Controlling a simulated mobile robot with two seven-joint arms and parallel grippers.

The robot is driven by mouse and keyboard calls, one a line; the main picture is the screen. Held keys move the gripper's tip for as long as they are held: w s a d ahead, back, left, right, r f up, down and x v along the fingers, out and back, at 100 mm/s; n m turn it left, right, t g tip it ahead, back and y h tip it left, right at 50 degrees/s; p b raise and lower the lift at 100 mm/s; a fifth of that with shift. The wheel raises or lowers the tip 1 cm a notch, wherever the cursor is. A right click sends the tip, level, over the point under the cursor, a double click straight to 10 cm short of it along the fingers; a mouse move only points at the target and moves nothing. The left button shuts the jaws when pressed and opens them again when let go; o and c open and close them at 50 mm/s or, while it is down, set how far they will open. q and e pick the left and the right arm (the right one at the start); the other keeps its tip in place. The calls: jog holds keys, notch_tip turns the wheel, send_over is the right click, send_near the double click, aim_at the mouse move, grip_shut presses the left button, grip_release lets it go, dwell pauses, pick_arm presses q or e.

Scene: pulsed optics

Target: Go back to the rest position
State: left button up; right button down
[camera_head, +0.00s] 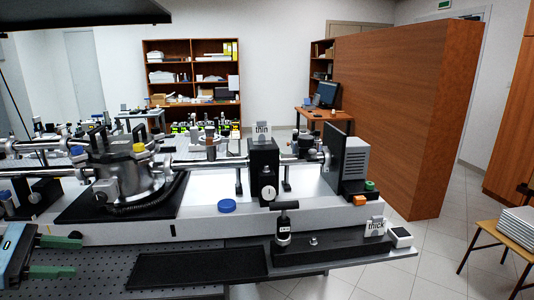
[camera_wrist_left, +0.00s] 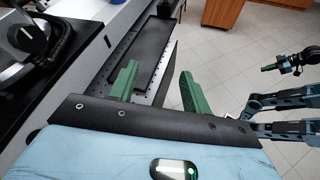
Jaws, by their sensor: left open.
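My left gripper (camera_head: 62,257) comes in from the left edge, low in the head view, with its two green fingers apart and nothing between them. It hangs over the perforated metal bench top at the front left. In the left wrist view the same gripper (camera_wrist_left: 158,88) shows its open, empty fingers with the dark bench edge and floor beyond. Blue links of my other arm (camera_wrist_left: 285,103) show at the right edge of the wrist view. A small green tip there is too small to read as open or shut.
A black mat (camera_head: 197,265) lies on the bench front. A large metal chamber (camera_head: 122,172) with pipes stands behind. A blue cap (camera_head: 227,206), a "thin" holder (camera_head: 263,132) and a "thick" holder (camera_head: 375,227) are on the bench.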

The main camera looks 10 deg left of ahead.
pick_arm(q)
jog(key=s+f+n+t+y+p, duration=0.1)
jog(key=s+f+n+t+y, duration=0.1)
jog(key=s+f+n, duration=0.5)
jog(key=s+f+n+t+y, duration=0.2)
jog(key=f+n+y, duration=0.1)
jog(key=f+n, duration=0.8)
jog(key=s+f+n+t+y+p, duration=0.1)
jog(key=s+f+n+t+y, duration=0.1)
jog(key=s+f+n, duration=0.6)
jog(key=s+d+f+n+g, duration=0.1)
jog(key=s+d+f+n, duration=0.2)
jog(key=d+n, duration=0.4)
jog(key=s+d+f+n+g+y+p, duration=0.1)
jog(key=s+d+f+n+g, duration=0.1)
jog(key=s+d+f+n, duration=0.2)
jog(key=s+d+f+n+g+y, duration=0.1)
jog(key=s+d+f+n, duration=0.2)
jog(key=d+n, duration=0.8)
jog(key=shift+s+d+f+g+p, duration=0.4)
jog(key=shift+s+d, duration=0.25)
jog(key=shift+d, duration=0.2)
pick_arm(e)
jog(key=w+r+t, duration=0.1)
jog(key=w+r, duration=0.2)
jog(key=r, duration=0.2)
jog(key=shift+w+d+r, duration=0.15)
jog(key=shift+w+d, duration=0.1)
jog(key=shift+w, duration=0.1)
